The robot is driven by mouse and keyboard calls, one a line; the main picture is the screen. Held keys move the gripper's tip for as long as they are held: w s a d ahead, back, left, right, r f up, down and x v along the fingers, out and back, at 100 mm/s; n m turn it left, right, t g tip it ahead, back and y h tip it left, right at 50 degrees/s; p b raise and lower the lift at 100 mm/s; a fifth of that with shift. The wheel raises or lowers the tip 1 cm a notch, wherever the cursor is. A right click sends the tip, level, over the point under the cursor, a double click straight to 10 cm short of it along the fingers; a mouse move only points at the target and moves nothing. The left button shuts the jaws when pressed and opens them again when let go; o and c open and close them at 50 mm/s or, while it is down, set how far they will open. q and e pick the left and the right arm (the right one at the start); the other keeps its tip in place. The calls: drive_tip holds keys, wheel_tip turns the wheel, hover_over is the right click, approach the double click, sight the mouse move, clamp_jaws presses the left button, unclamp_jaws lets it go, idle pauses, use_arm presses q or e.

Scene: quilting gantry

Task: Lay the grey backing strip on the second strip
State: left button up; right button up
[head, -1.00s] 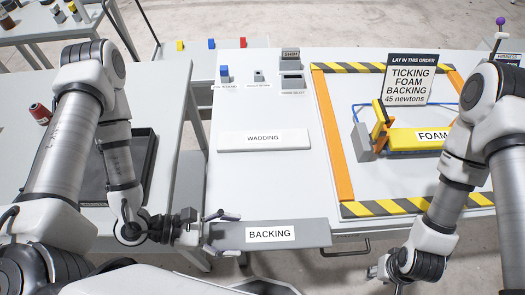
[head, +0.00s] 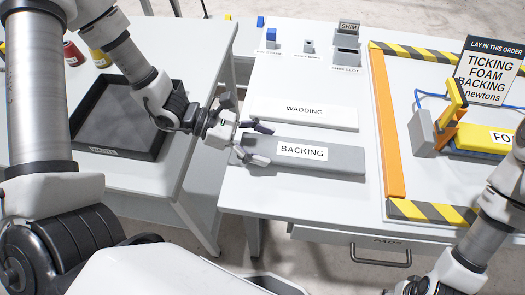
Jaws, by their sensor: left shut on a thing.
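The grey backing strip (head: 345,162), labelled BACKING, is just in front of the white wadding strip over the left part of the table. My left gripper (head: 259,144) is shut on its left end, with a finger showing on either side. I cannot tell whether the strip touches the table or hangs slightly above it. The yellow foam strip (head: 476,137) lies on a blue strip (head: 478,156) inside the striped frame at right. My right arm hides the foam strip's right end. My right arm's wrist shows at the lower right; its fingers are out of view.
The wadding strip (head: 300,113) lies behind the backing strip. An orange rail (head: 390,140) borders the frame. A grey block (head: 422,135) and a yellow-handled clamp (head: 452,105) stand at the foam's left end, with an order sign (head: 490,70) behind. A black tray (head: 90,130) is at left.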

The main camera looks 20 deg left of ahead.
use_arm(q)
wheel_tip(320, 180, down, 3)
drive_tip(key=shift+s+r, duration=0.1)
drive_tip(key=shift+r, duration=0.05)
drive_tip(key=shift+f, duration=0.3)
drive_tip(key=o, duration=1.1)
drive_tip(key=shift+r, duration=0.1)
